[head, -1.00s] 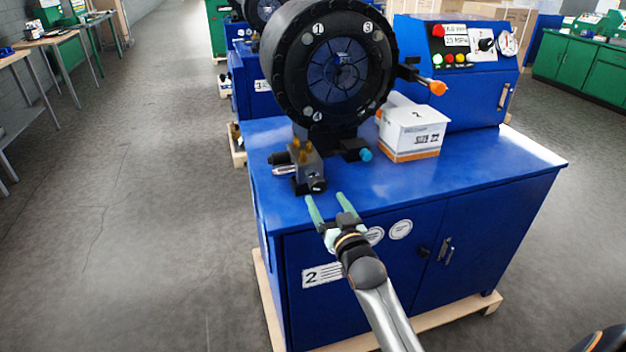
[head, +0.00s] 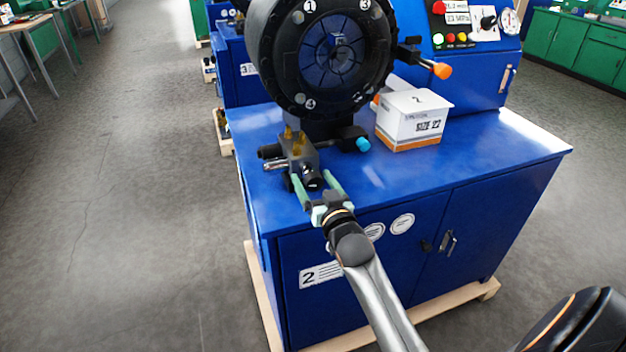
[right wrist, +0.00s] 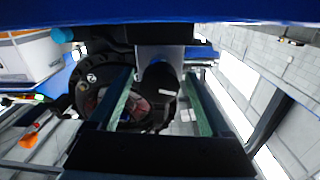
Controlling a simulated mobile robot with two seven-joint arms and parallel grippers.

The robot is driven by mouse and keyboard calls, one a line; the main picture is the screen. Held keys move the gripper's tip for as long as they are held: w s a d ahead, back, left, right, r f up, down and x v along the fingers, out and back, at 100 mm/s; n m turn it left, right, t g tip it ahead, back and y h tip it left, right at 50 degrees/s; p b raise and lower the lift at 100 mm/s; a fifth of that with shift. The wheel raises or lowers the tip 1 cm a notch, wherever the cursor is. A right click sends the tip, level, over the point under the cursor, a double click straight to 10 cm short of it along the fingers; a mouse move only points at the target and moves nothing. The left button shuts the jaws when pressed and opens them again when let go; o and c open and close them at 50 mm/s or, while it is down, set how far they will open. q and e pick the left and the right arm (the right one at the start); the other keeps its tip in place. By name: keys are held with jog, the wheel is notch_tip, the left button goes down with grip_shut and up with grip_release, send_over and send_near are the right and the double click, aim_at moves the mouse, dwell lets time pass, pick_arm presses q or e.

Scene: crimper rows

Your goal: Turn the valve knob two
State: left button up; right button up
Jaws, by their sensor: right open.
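The valve block (head: 297,152) with brass fittings on top sits at the front left of the blue bench marked 2. Its black round knob (head: 313,183) faces the front edge. My right gripper (head: 312,178) is open, with one green finger on each side of the knob. A gap to the fingers is hard to judge in the head view. In the right wrist view the dark knob (right wrist: 158,78) stands between the two open fingers (right wrist: 158,88). My left gripper is not in view.
The large black crimper head (head: 322,60) stands behind the valve. A white box labelled size 22 (head: 412,122) sits to its right, with an orange-tipped lever (head: 441,70) above. The blue control panel (head: 465,60) is at the back right. The bench's front right top is clear.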

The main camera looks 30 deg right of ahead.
grip_shut()
jog(key=shift+r+n+p, duration=0.3)
jog(key=shift+n+p, duration=0.9)
jog(key=shift+p, duration=0.05)
jog(key=n, duration=0.1)
jog(key=n+p, duration=0.1)
jog(key=shift+f+n, duration=0.2)
jog(key=shift+n, duration=0.1)
grip_release()
jog(key=shift+f, duration=0.1)
jog(key=shift+s, duration=0.1)
